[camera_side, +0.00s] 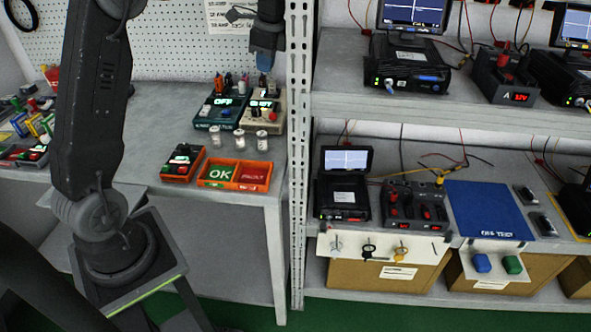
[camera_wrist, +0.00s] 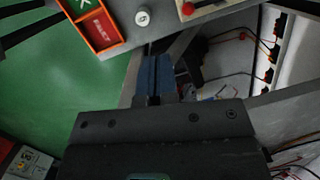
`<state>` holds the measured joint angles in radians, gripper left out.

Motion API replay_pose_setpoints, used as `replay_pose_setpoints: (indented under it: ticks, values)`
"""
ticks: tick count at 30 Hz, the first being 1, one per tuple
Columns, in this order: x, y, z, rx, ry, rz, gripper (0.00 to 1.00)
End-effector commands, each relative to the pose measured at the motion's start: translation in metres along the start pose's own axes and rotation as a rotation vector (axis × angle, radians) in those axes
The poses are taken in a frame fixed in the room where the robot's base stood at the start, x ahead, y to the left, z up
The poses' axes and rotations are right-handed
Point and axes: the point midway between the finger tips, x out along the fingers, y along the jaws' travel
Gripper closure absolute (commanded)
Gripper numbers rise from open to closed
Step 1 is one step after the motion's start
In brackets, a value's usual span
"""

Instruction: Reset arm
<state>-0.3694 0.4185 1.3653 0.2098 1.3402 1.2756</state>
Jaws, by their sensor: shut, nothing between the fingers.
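My arm stands at the left in the side view. My gripper (camera_side: 264,62) hangs over the back of the grey bench, above the boxes with lit displays. Its blue fingers are together, with nothing seen between them. In the wrist view my gripper (camera_wrist: 153,65) also shows as two blue fingers side by side and empty. Part of the orange tray (camera_wrist: 122,44) and one white cylinder (camera_wrist: 142,17) lie beyond the fingertips there.
An orange OK/FAULT tray (camera_side: 238,187), several small white cylinders (camera_side: 239,140) and a small orange-edged device (camera_side: 182,163) are on the bench. The perforated metal rack post (camera_side: 299,150) stands close right of my gripper. Shelves beyond hold monitors, cables and a blue mat (camera_side: 487,210).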

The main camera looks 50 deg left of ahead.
Motion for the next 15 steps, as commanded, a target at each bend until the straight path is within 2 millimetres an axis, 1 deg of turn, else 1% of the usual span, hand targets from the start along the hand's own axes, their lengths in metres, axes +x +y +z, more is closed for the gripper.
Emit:
replay_pose_setpoints:
  ticks: [1, 3, 5, 6, 8, 9, 11, 12, 14, 15]
  values:
    - [-0.007, 0.016, 0.004, -0.022, -0.003, -0.027, 1.0]
    - [-0.013, 0.039, 0.008, -0.061, -0.003, -0.067, 1.0]
    - [-0.024, 0.059, 0.003, -0.116, 0.023, -0.098, 1.0]
    - [-0.031, 0.073, -0.001, -0.161, 0.048, -0.114, 1.0]
    - [-0.041, 0.094, -0.007, -0.229, 0.087, -0.135, 1.0]
    - [-0.047, 0.109, -0.011, -0.275, 0.115, -0.147, 1.0]
    - [-0.054, 0.132, -0.015, -0.346, 0.16, -0.162, 1.0]
    - [-0.058, 0.148, -0.018, -0.397, 0.194, -0.17, 1.0]
    - [-0.063, 0.174, -0.021, -0.474, 0.246, -0.179, 1.0]
    - [-0.064, 0.191, -0.022, -0.525, 0.283, -0.18, 1.0]
